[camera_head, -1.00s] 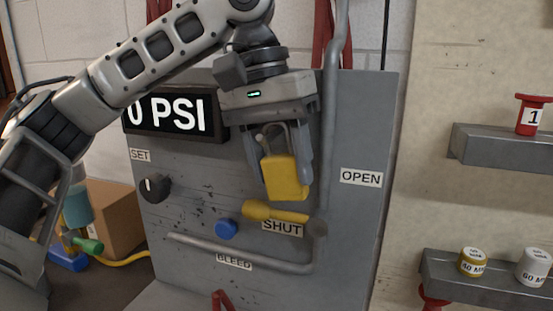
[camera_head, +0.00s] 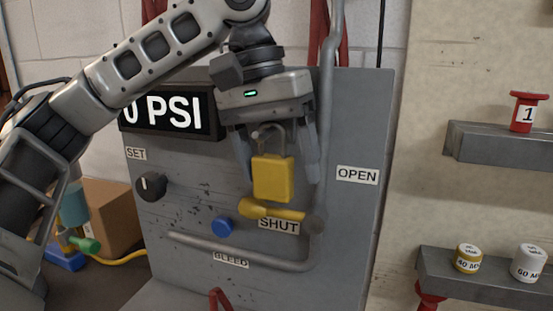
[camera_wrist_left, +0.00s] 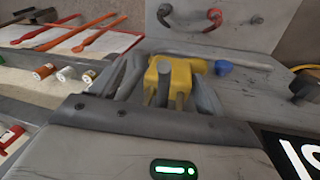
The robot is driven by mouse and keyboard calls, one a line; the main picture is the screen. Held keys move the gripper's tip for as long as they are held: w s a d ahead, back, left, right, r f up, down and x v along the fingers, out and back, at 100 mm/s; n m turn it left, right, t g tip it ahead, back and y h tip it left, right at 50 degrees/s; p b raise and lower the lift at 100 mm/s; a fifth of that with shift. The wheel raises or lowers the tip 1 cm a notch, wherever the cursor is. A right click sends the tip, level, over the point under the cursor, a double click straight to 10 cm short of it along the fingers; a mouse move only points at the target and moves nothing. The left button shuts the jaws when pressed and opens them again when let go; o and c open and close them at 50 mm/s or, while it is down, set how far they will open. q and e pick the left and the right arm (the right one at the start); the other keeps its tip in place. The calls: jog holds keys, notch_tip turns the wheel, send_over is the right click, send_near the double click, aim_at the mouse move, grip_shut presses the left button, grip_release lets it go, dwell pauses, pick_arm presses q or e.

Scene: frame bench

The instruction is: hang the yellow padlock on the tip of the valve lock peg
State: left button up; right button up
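The yellow padlock (camera_head: 272,179) is upright in front of the grey panel, its grey shackle at the top. It sits between the fingers of my left gripper (camera_head: 275,170), with a gap showing beside the right finger. In the left wrist view the padlock (camera_wrist_left: 168,72) also lies between the spread fingers, apart from them. My left gripper looks open around it. A small grey end shows by the shackle and may be the lock peg; whether the shackle is over it I cannot tell. The yellow valve handle (camera_head: 270,211) lies just below the padlock. My right gripper is not in view.
The panel (camera_head: 362,120) carries a pressure display (camera_head: 170,115), a black knob (camera_head: 151,186), a blue button (camera_head: 223,226) and a grey pipe (camera_head: 290,265). Shelves at the right hold a red tag piece (camera_head: 526,112) and small weights (camera_head: 468,258). A cardboard box (camera_head: 110,215) stands left.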

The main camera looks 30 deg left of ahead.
pick_arm(q)
jog(key=v, duration=1.6)
